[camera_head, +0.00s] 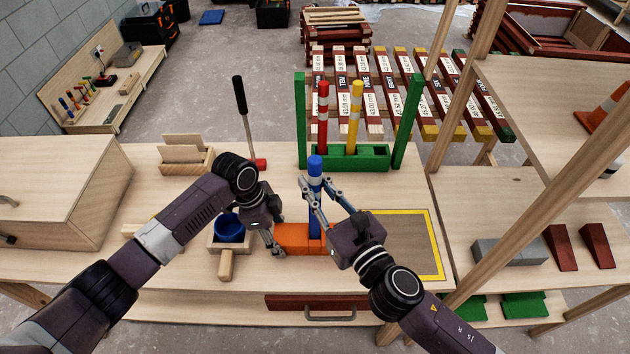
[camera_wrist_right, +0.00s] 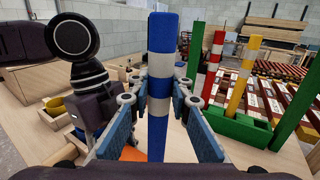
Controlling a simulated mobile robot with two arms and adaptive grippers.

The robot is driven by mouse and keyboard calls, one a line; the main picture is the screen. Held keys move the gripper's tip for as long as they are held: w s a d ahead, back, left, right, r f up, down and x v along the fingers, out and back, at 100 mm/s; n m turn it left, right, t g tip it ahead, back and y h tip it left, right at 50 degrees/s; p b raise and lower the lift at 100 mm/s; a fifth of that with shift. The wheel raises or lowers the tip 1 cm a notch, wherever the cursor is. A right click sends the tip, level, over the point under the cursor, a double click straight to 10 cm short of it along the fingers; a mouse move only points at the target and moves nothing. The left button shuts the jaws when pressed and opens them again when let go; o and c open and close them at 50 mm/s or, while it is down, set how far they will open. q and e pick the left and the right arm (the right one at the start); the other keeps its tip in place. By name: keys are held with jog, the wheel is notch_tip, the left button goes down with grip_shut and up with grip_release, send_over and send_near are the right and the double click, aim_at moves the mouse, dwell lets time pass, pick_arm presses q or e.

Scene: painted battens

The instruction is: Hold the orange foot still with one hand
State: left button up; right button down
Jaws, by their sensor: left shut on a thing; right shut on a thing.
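The orange foot (camera_head: 297,236) lies on the bench top in front of the green rack. My left gripper (camera_head: 276,246) is low at its left end and shut on it. A blue batten with white bands (camera_head: 315,168) stands upright, its lower end at the right part of the foot. Whether it is seated in the foot is hidden by my right gripper. My right gripper (camera_head: 315,188) is shut on the batten's upper part. In the right wrist view, the blue batten (camera_wrist_right: 162,45) stands between the fingers (camera_wrist_right: 159,95), and a little orange shows below.
A green rack (camera_head: 375,158) holds a red batten (camera_head: 323,125) and a yellow batten (camera_head: 353,125) behind my grippers. A yellow-edged mat (camera_head: 432,240) lies bare at right.

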jog(key=shift+f, duration=0.65)
jog(key=c, duration=1.7)
grip_release()
jog(key=shift+v, duration=6)
pick_arm(q)
jog(key=o, duration=2)
jog(key=shift+c, duration=0.2)
